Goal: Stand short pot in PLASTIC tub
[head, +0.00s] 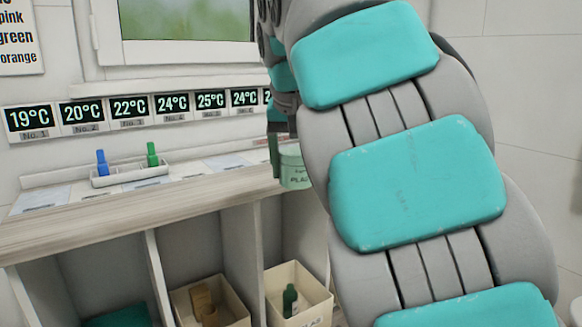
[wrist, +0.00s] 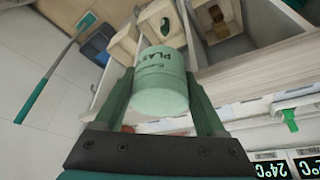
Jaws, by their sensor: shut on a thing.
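My gripper (wrist: 165,95) is shut on a pale green short pot (wrist: 160,82), with a finger on either side. The pot's printed label begins "PLA", and it shows upside down in the wrist view. In the head view the pot (head: 295,168) is partly hidden by my arm, at the counter's edge. Below the counter, a cream tub (head: 322,298) holds a dark green bottle (head: 289,299); its front lettering is cut off. Another cream tub (head: 232,318) to its left holds brown items. The wrist view shows a further tub (wrist: 122,44). I cannot read which tub is marked PLASTIC.
The wooden counter (head: 120,212) has upright dividers (head: 160,275) below it. A tray (head: 130,178) with a blue bottle (head: 102,162) and a green bottle (head: 152,154) stands on top. A green-handled pole (wrist: 35,100) and a blue bin (wrist: 97,45) show in the wrist view.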

